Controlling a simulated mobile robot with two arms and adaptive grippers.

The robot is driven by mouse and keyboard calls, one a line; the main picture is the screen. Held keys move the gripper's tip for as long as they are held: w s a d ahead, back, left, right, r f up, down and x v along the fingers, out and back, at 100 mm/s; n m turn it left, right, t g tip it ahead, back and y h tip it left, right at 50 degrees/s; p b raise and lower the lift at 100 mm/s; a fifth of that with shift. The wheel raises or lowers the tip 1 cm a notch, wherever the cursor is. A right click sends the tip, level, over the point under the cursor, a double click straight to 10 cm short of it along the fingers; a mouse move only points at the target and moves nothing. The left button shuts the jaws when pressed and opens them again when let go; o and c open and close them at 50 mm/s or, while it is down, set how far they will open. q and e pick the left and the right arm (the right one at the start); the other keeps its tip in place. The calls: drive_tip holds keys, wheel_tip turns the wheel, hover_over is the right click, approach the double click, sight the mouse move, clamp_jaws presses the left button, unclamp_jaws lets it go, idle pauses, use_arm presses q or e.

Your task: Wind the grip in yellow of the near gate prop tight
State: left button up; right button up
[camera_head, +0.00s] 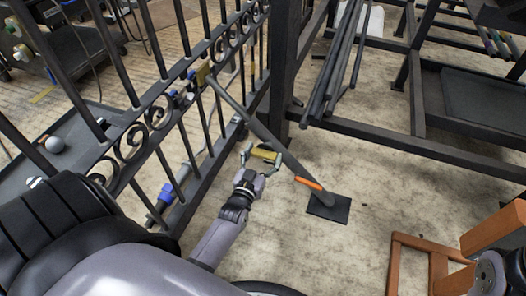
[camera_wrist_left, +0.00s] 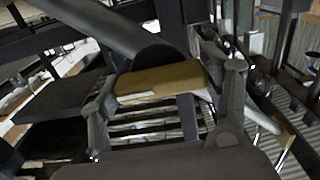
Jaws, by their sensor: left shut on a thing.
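The near gate prop (camera_head: 248,120) is a grey bar that slants from the scroll gate (camera_head: 178,104) down to a dark square foot plate (camera_head: 328,208) on the floor. A yellow grip (camera_head: 265,155) sits beside the bar, and an orange piece (camera_head: 308,184) sits lower down. My left gripper (camera_head: 262,160) is shut on the yellow grip. In the left wrist view the yellow grip (camera_wrist_left: 160,80) lies between the two fingers, with the thick grey bar (camera_wrist_left: 110,28) just beyond it. My right gripper is not seen.
Dark posts and a bundle of grey bars (camera_head: 335,70) stand behind the prop. An orange-brown wooden frame (camera_head: 395,262) stands at the lower right. A shelf frame (camera_head: 470,100) is at the right. Floor around the foot plate is clear.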

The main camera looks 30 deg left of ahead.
use_arm(q)
drive_tip(key=o, duration=1.1)
drive_tip(key=shift+o, duration=0.2)
drive_tip(key=v, duration=1.2)
